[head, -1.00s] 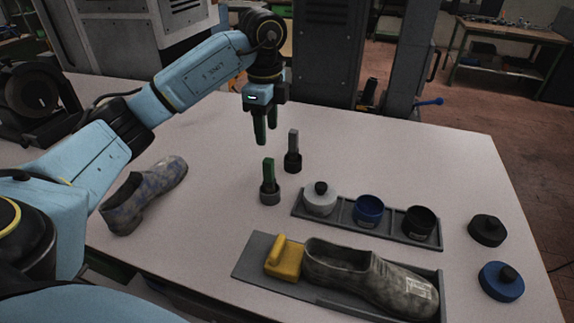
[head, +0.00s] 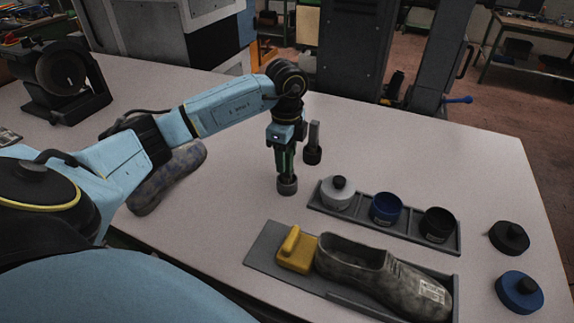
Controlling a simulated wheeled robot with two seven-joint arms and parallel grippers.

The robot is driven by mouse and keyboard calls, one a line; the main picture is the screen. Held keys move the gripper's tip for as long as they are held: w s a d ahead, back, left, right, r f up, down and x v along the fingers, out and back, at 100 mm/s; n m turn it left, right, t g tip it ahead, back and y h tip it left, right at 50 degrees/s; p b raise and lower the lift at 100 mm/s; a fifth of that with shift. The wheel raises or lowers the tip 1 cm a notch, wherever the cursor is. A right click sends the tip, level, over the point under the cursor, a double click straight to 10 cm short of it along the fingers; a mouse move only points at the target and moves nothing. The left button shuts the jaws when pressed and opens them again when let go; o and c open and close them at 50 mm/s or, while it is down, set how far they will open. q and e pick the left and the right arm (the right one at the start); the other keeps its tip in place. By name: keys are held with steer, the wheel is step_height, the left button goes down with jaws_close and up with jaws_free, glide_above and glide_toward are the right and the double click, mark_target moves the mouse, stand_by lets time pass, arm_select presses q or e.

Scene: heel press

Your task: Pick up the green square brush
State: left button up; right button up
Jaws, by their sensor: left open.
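The green square brush (head: 287,186) stands upright on the table, left of the jar tray, with its dark head down. My left gripper (head: 286,165) is directly above it, pointing down, with its fingers around the green handle. The fingers hide most of the handle, and whether they touch it I cannot tell. The jaws are open. A second brush with a grey handle (head: 314,136) stands upright just behind and to the right. My right gripper is not in view.
A grey tray (head: 327,208) holds white, blue and black jars. Black (head: 509,237) and blue (head: 519,291) lids lie at right. A patterned shoe (head: 160,185) lies under my left arm. The back-right table is clear.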

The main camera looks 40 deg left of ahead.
arm_select(q)
steer(key=shift+d+f, duration=0.1)
steer(key=shift+f, duration=0.65)
steer(key=c, duration=1.1)
